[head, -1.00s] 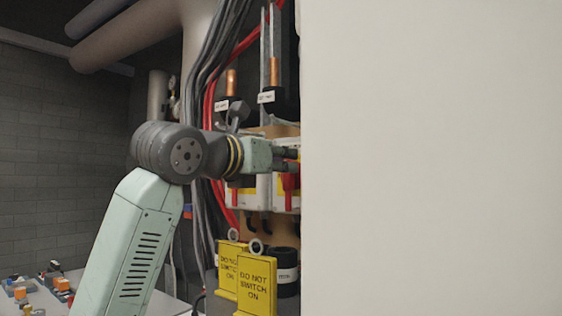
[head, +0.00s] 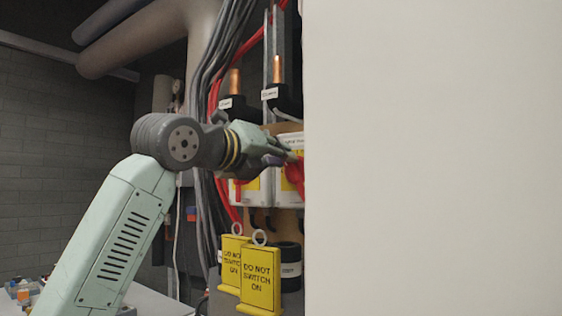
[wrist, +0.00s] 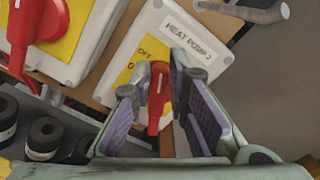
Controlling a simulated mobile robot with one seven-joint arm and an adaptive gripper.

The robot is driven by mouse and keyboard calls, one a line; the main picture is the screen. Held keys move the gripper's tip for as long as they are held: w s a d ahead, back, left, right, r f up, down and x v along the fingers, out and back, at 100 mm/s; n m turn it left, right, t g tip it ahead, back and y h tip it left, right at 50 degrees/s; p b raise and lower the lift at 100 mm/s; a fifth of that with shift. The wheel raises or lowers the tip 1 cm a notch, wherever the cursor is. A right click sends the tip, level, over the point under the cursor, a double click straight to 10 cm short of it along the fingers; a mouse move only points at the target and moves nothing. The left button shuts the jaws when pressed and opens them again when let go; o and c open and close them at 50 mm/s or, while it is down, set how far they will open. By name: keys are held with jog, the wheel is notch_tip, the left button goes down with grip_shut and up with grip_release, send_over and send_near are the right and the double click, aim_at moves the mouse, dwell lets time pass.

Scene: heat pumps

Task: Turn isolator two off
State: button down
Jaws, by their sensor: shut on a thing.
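Isolator two is a white box with a yellow plate, labelled HEAT PUMP 2 (wrist: 186,40) in the wrist view, with OFF printed beside its handle. Its red handle (wrist: 155,118) lies between the two purple-padded fingers of my gripper (wrist: 160,78), which is shut on it. The handle slants relative to its box, unlike the neighbouring handle. In the head view my gripper (head: 286,156) is at the right-hand isolator, its red handle (head: 295,178) partly showing. The white panel hides the isolator's right side.
A neighbouring isolator with a red handle (wrist: 40,20) is close at left in the wrist view. Yellow DO NOT SWITCH ON tags (head: 261,278) hang below, by dark cylinders (head: 290,265). A large white panel (head: 430,160) blocks the right. Cables (head: 205,75) run behind my arm.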

jog(key=shift+w+a+f+n, duration=0.2)
jog(key=shift+f+n, duration=0.1)
jog(key=shift+n, duration=0.1)
dwell(1.0)
jog(key=c, duration=1.6)
grip_release()
jog(key=shift+o, duration=0.2)
jog(key=shift+s+r, duration=0.1)
jog(key=v, duration=1.2)
